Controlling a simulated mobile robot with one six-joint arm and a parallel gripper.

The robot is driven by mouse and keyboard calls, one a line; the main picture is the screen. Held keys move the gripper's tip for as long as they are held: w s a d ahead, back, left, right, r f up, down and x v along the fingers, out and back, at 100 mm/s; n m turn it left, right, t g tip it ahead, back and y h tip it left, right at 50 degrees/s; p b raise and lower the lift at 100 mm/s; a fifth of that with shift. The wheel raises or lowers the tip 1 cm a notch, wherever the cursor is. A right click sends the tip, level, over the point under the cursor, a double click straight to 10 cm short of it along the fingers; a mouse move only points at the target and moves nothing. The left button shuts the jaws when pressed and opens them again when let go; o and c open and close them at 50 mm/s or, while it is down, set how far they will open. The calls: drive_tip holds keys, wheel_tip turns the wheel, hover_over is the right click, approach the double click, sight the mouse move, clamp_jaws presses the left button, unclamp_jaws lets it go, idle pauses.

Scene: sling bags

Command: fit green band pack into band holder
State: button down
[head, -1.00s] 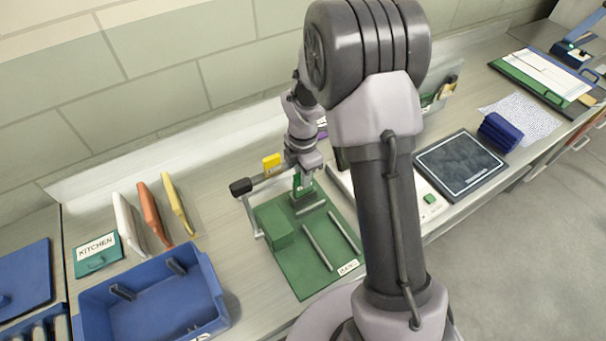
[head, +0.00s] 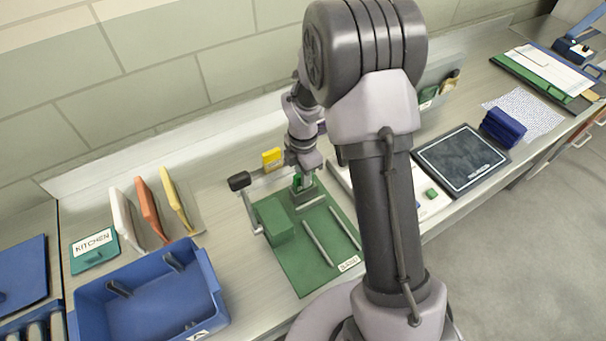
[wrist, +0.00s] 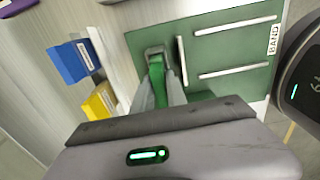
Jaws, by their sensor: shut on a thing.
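My gripper (head: 303,186) is over the back part of the green board. It is shut on the green band pack (wrist: 159,82), which shows as a narrow green strip between the fingers in the wrist view. The pack also shows partly in the head view (head: 298,182). A small grey frame, apparently the band holder (wrist: 154,51), stands at the pack's far end in the wrist view. The fingers and pack overlap it, so I cannot tell whether the pack is inside it or just above it.
The green board (head: 300,265) carries a green block, pale rails and a BAND label (wrist: 274,40). A lever with a black knob (head: 239,181) stands at its left. A yellow block (head: 271,158) is behind. A blue bin (head: 150,300) stands at front left.

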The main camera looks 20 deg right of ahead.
drive_tip(key=shift+f, duration=0.4)
drive_tip(key=c, duration=1.3)
unclamp_jaws()
drive_tip(key=shift+o, duration=0.2)
wheel_tip(320, 180, up, 17)
drive_tip(key=p, duration=0.4)
drive_tip(key=shift+r, duration=0.2)
drive_tip(key=shift+s, duration=0.1)
